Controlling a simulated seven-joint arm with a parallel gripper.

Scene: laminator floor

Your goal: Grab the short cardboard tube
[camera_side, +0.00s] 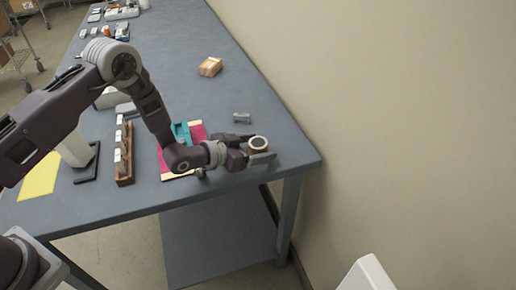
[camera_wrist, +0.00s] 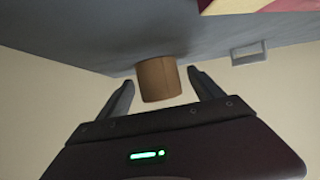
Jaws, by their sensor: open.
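The short cardboard tube (camera_side: 258,144) stands upright near the right front corner of the table, a brown ring with a pale rim. In the wrist view the brown tube (camera_wrist: 158,79) shows between the two fingers, nearer the tips than the palm. My gripper (camera_side: 258,146) is open, with one finger on each side of the tube in the side view. In the wrist view my gripper (camera_wrist: 160,82) shows a gap on both sides of the tube, wider on the right. The tube's lower part is partly hidden by the near finger in the side view.
A small grey metal piece (camera_side: 242,118) lies just behind the tube; a grey bracket-like piece (camera_wrist: 249,54) shows in the wrist view. A pink and teal stack (camera_side: 195,131) lies left of my gripper. A wooden rack (camera_side: 124,155) stands further left. The table edge (camera_side: 300,170) is close by.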

